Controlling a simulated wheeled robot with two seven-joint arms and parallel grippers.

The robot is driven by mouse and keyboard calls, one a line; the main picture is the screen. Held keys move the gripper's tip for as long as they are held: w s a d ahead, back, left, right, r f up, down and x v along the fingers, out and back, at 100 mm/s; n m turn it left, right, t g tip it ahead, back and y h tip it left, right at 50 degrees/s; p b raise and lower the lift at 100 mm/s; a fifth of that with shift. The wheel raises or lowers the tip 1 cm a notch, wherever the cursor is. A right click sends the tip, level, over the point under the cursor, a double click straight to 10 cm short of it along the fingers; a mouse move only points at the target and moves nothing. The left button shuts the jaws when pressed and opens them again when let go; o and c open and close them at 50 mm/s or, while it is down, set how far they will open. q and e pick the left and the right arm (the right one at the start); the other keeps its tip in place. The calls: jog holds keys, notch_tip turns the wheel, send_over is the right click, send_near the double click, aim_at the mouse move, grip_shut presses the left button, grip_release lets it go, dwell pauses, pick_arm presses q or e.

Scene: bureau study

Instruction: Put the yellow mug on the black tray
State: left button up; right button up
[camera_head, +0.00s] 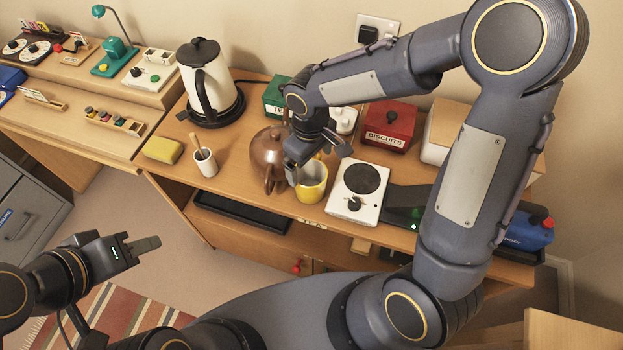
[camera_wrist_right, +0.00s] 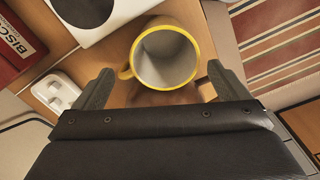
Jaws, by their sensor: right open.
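The yellow mug (camera_head: 312,186) stands upright at the front of the wooden counter, between the brown teapot and the white hot plate. In the right wrist view the mug (camera_wrist_right: 167,50) shows its pale, empty inside, with its handle toward the left finger. My right gripper (camera_head: 312,160) is open above and beside the mug; its fingers (camera_wrist_right: 160,88) are spread, with the mug just beyond them and not gripped. A black tray (camera_head: 243,214) lies in the open shelf below the counter. My left gripper (camera_head: 148,245) is away from the counter, over the floor; its finger gap is unclear.
The brown teapot (camera_head: 268,153) is close to the mug's left, and the white hot plate (camera_head: 342,203) close to its right. A kettle (camera_head: 207,80), a cup with a utensil (camera_head: 205,163), a yellow sponge (camera_head: 163,150) and a red biscuits tin (camera_head: 390,124) also stand on the counter.

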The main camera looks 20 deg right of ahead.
aim_at(310, 173)
jog(key=f, duration=0.4)
jog(key=shift+s+a+f, duration=0.2)
jog(key=shift+c, duration=0.3)
jog(key=c, duration=1.3)
